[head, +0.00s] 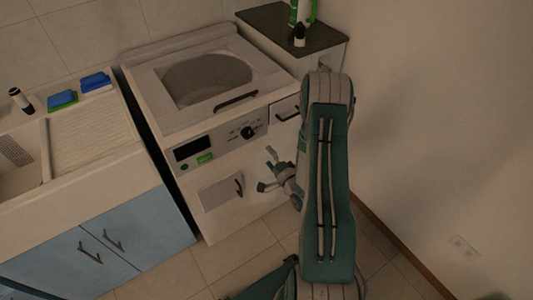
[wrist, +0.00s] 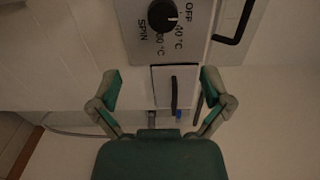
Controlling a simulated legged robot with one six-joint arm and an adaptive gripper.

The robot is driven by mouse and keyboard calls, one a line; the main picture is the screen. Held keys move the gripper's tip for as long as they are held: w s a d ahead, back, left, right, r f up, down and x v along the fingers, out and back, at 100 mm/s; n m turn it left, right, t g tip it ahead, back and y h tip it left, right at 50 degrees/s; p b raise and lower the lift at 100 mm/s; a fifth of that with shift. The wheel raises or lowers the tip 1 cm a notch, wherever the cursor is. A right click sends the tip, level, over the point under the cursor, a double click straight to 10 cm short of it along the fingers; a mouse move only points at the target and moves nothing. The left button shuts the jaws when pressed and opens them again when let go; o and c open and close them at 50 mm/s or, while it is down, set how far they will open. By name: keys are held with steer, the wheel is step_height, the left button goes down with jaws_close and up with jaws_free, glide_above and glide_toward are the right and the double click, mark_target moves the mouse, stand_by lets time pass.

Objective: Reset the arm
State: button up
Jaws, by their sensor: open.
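My gripper (head: 267,171) is open and empty in front of the white washing machine (head: 212,225), left of my teal arm. In the wrist view my gripper (wrist: 161,80) has its two fingers spread wide, with nothing between them touching. Beyond the fingers, a small white panel with a dark handle (wrist: 174,88) and the machine's black dial (wrist: 162,16) show. My arm hides part of the cabinet and floor at the right in the head view.
A dark-topped cabinet (head: 268,20) at the back holds a green-and-white bottle (head: 303,10) and a small black-topped item (head: 299,36). A sink counter with blue doors (head: 150,225) stands at left, bearing blue sponges (head: 95,82). Tiled floor (head: 240,262) is clear in front.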

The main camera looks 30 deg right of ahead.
stand_by(0.3)
steer(key=w+a+r+n+g+h, duration=0.15)
steer(key=w+r+n+g, duration=0.4)
steer(key=r, duration=0.55)
steer(key=s+a+r+n+g+h, duration=0.1)
steer(key=s+a+r+n, duration=0.1)
steer(key=r, duration=0.3)
steer(key=s+a+r+n, duration=0.1)
steer(key=a+r+n, duration=0.15)
steer(key=r, duration=0.25)
steer(key=s+a+r+n+g, duration=0.2)
steer(key=s+a+r, duration=0.1)
steer(key=s, duration=0.5)
steer(key=s+a+r+n+g+y, duration=0.1)
steer(key=s+a+r+n+g, duration=0.1)
steer(key=s, duration=0.6)
steer(key=s+a+r+n+g+y, duration=0.1)
steer(key=s+a+r+n+g, duration=0.1)
steer(key=s+a+r, duration=0.3)
steer(key=s+a+n, duration=0.1)
steer(key=s+a, duration=0.1)
steer(key=s, duration=0.1)
steer(key=shift+s+r+n, duration=0.15)
steer(key=shift+s+n, duration=0.1)
steer(key=shift+n, duration=0.05)
steer(key=shift+a, duration=0.1)
